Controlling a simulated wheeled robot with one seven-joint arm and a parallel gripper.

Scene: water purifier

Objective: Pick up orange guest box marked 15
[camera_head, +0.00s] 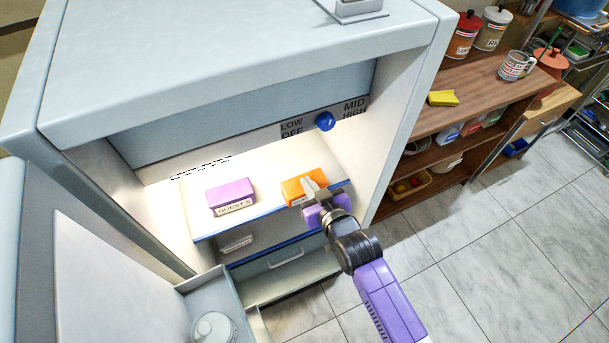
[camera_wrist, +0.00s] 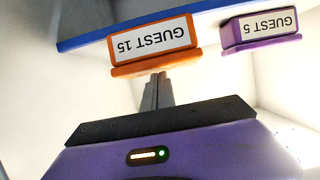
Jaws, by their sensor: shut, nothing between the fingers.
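The orange box (camera_head: 293,187) lies on the right part of a lit white shelf inside the open cabinet. In the wrist view the orange box (camera_wrist: 152,45) shows a white label reading GUEST 15, upside down. My gripper (camera_head: 313,188) is at this box's right front in the head view and hides part of it. In the wrist view my gripper (camera_wrist: 157,80) has its narrow fingers together, pointing at the box's edge with nothing between them. I cannot tell whether they touch it. A purple GUEST 5 box (camera_head: 230,194) sits to the left; it also shows in the wrist view (camera_wrist: 260,32).
The shelf's blue front edge (camera_head: 255,222) runs below the boxes. A blue knob (camera_head: 325,121) is on the back panel. A drawer handle (camera_head: 286,258) is below the shelf. The open door is at left. A wooden counter (camera_head: 465,107) stands at right; floor between is clear.

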